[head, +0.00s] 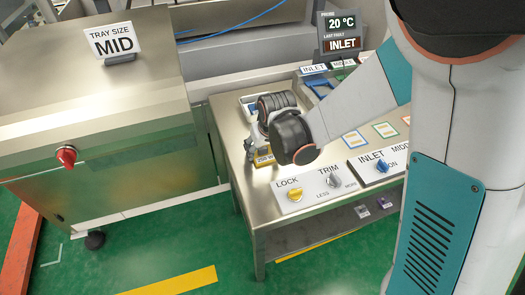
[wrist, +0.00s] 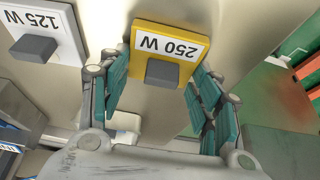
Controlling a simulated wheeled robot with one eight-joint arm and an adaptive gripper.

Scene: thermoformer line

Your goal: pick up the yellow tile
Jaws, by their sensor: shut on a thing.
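The yellow tile (wrist: 190,42) has a white face marked 250 W, upside down in the wrist view, and a dark grey block on it. My gripper (wrist: 158,76) is shut on it, with one teal-padded finger at each side. In the head view, part of the yellow tile (head: 263,160) shows below my gripper (head: 258,146) near the left end of the metal table. My wrist hides much of it there. I cannot tell whether the tile touches the table.
A white 125 W tile (wrist: 62,35) lies beside the yellow one. A panel with a yellow LOCK knob (head: 295,193) and a grey TRIM knob (head: 333,180) is at the table's front. A blue INLET knob (head: 382,165) is to the right. A metal cabinet (head: 130,165) stands left.

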